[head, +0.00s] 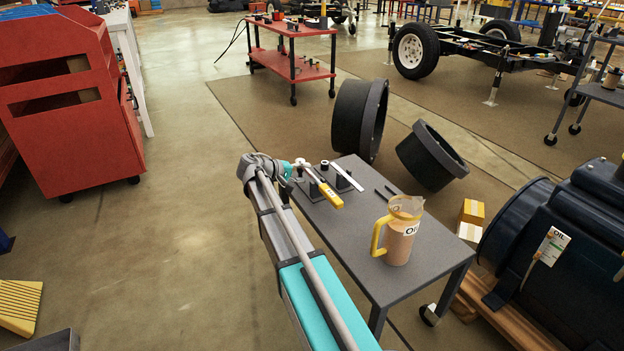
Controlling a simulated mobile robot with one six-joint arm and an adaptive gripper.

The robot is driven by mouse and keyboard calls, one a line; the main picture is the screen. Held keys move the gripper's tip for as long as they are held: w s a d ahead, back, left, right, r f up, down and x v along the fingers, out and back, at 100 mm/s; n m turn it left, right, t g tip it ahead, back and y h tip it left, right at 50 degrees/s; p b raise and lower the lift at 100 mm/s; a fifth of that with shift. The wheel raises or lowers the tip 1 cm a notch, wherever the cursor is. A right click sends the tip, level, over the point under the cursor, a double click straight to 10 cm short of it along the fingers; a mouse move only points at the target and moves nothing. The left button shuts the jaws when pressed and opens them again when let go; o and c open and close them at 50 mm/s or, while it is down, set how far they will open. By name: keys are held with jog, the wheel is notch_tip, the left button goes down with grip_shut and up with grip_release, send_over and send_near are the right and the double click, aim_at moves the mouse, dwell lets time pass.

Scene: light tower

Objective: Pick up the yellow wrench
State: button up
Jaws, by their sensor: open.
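The yellow wrench (327,192) appears as a yellow grip with a pale shaft at the far left part of a grey cart top (360,235). It slants down to the right beside small black holders (341,183); whether it rests in a holder is unclear. My arm reaches up from the lower middle along the cart's left side. My gripper (300,166) is at the upper-left end of the wrench, over the cart's far left corner. It is open. Its fingers are small here, and whether they touch the shaft cannot be told.
A silver bar-like tool (347,177) lies just right of the wrench. A dark blue machine (560,255) is at right.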

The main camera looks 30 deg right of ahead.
jog(key=shift+b+x, duration=0.35)
jog(key=shift+x, duration=0.95)
grip_shut()
